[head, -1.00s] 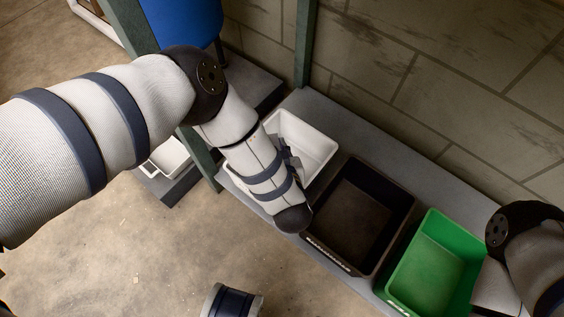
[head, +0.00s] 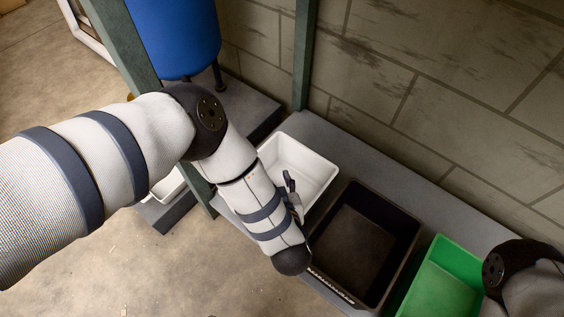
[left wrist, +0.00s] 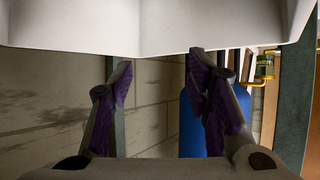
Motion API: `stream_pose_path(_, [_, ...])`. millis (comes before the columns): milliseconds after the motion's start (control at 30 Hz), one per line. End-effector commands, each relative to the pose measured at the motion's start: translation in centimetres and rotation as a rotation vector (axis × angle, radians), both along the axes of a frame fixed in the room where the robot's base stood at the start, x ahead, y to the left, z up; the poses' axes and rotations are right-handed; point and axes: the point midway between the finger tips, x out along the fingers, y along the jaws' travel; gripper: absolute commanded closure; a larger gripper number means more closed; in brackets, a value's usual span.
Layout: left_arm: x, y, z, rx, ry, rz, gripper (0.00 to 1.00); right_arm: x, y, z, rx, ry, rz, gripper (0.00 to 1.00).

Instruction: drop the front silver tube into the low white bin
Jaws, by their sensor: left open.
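A white bin (head: 312,166) stands on the grey bench in the head view, left of the black bin. My left gripper (head: 290,186) is over this bin, partly hidden by my own forearm. In the left wrist view my left gripper (left wrist: 160,70) has its two purple-padded fingers apart, with nothing between them. A second white bin (head: 168,187) shows lower down at the left, mostly hidden behind my arm and a green post. No silver tube is visible in either view. My right gripper is out of view.
A black bin (head: 398,222) and a green bin (head: 462,258) stand along the bench to the right. A green post (head: 305,60) rises by the block wall. A blue tank (head: 176,38) is at the back left. A white surface (left wrist: 160,25) crosses the top of the left wrist view.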

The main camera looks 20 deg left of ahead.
Motion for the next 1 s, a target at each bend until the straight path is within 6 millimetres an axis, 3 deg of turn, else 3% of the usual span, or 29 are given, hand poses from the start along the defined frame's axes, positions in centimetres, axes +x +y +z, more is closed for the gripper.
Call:
stream_pose_path(200, [-4.6, -2.6, 2.6, -0.002, 0.0, -0.006, 0.56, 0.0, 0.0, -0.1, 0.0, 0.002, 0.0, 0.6])
stream_pose_path(400, [-7.8, -4.2, 4.7, -0.001, -0.004, -0.004, 0.56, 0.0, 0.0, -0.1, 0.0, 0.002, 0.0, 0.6])
stream_pose_path(1000, [-8.6, -4.6, 5.3, -0.001, -0.006, -0.001, 0.56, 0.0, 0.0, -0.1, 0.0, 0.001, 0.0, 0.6])
